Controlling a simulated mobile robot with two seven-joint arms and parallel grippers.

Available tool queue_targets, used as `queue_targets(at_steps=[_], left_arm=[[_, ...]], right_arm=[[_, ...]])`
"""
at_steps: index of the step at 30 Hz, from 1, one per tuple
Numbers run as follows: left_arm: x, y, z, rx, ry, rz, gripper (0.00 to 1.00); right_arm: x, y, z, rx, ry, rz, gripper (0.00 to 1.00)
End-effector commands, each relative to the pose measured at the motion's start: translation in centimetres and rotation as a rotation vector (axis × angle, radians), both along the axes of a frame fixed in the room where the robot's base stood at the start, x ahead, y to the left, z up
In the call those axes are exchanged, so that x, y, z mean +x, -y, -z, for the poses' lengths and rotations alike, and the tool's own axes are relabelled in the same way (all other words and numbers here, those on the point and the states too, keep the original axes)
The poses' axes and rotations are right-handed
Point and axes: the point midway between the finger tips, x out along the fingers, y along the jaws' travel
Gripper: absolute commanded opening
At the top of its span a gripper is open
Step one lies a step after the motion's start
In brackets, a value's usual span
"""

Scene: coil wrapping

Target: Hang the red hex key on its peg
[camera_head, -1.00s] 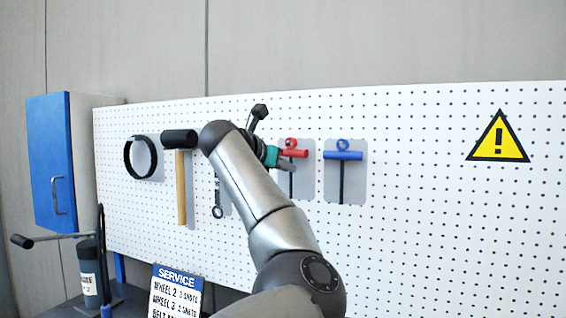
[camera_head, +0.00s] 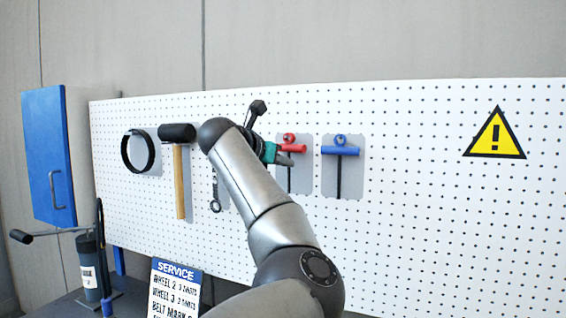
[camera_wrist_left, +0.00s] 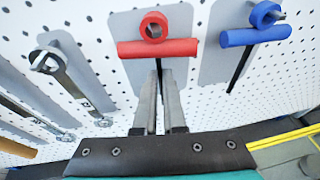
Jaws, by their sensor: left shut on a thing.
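The red hex key (camera_head: 291,149) is upright in front of its grey backing plate (camera_head: 301,180) on the white pegboard, T-handle level and shaft down. In the left wrist view its red handle (camera_wrist_left: 158,48) has a ring on top, in front of the plate. My left gripper (camera_head: 285,159) reaches it from the left in the head view. Its fingers (camera_wrist_left: 159,80) are shut on the dark shaft just below the handle. The peg is not clear at the ring, so I cannot tell whether the ring is around it. My right gripper is not in view.
A blue hex key (camera_head: 340,150) hangs close on the right. A wrench (camera_wrist_left: 65,75), a hammer (camera_head: 179,165) and a black ring (camera_head: 138,152) hang to the left. A service sign (camera_head: 174,290) stands below.

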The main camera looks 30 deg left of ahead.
Motion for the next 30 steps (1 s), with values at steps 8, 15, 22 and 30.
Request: queue_targets(at_steps=[8, 15, 22, 30], left_arm=[[0.0, 0.0, 0.1, 0.0, -0.003, 0.001, 0.33], [0.0, 0.0, 0.1, 0.0, -0.002, 0.001, 0.43], [-0.6, -0.1, -0.1, 0.0, -0.001, -0.001, 0.43], [-4.3, -0.4, -1.3, 0.0, 0.003, -0.002, 0.43]], right_arm=[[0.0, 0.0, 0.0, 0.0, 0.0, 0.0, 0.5], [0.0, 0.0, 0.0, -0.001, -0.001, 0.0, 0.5], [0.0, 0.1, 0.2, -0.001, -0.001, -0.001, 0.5], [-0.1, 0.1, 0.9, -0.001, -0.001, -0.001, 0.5]])
